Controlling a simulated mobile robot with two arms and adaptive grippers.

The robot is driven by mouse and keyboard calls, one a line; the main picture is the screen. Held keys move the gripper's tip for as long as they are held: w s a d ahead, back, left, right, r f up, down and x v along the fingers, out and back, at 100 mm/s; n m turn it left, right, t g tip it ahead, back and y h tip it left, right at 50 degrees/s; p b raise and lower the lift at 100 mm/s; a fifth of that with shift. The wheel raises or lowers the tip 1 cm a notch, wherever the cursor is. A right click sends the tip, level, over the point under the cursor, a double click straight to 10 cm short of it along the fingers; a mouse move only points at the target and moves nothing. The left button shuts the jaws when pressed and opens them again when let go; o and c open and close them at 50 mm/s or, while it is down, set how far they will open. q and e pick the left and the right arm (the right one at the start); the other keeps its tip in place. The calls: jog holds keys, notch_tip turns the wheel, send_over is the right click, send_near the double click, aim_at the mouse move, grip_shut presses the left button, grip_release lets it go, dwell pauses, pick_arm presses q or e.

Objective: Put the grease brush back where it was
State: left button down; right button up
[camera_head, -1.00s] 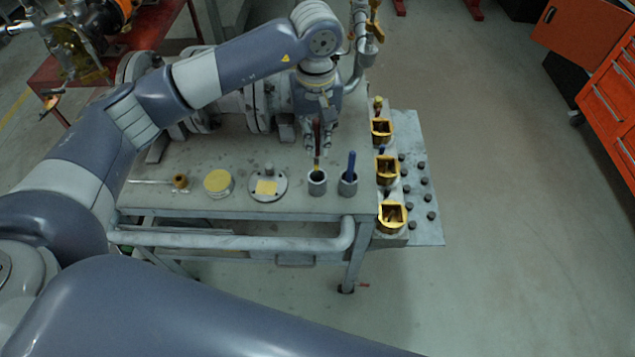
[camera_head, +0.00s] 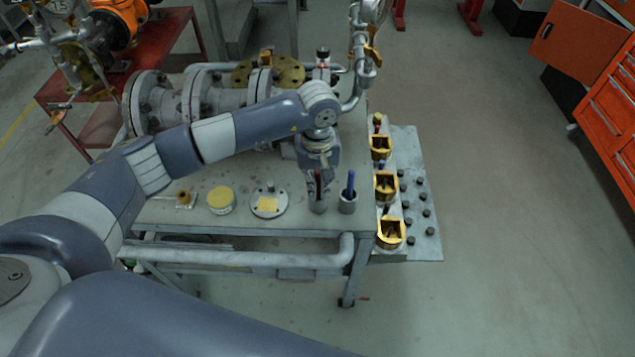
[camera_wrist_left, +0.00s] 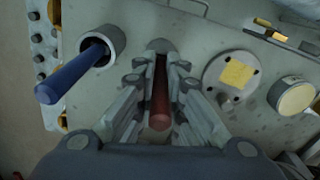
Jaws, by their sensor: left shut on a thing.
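The grease brush with a red handle (camera_wrist_left: 160,105) is held upright between the fingers of my left gripper (camera_head: 318,178). Its lower end is in the left grey cup (camera_head: 317,206) at the bench's front edge; the bristles are hidden. In the left wrist view the gripper's fingers (camera_wrist_left: 160,88) close on both sides of the red handle, and the cup's rim shows behind it. A second brush with a blue handle (camera_head: 351,183) leans in the right grey cup (camera_head: 348,205), close beside. My right gripper is not in view.
A flange disc with a yellow patch (camera_head: 269,203) and a yellow-lidded tin (camera_head: 221,200) lie left of the cups. Yellow holders (camera_head: 389,233) line the bench's right side. The gate valve and pipes (camera_head: 205,95) stand behind.

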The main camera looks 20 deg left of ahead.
pick_arm(q)
jog(key=c, duration=1.7)
grip_release()
jog(key=shift+f, duration=0.1)
jog(key=shift+r, duration=0.2)
jog(key=shift+w+r, duration=0.1)
jog(key=shift+r, duration=0.2)
notch_tip(320, 180, up, 11)
jog(key=b, duration=0.2)
jog(key=shift+r+b, duration=0.2)
jog(key=shift+b, duration=0.2)
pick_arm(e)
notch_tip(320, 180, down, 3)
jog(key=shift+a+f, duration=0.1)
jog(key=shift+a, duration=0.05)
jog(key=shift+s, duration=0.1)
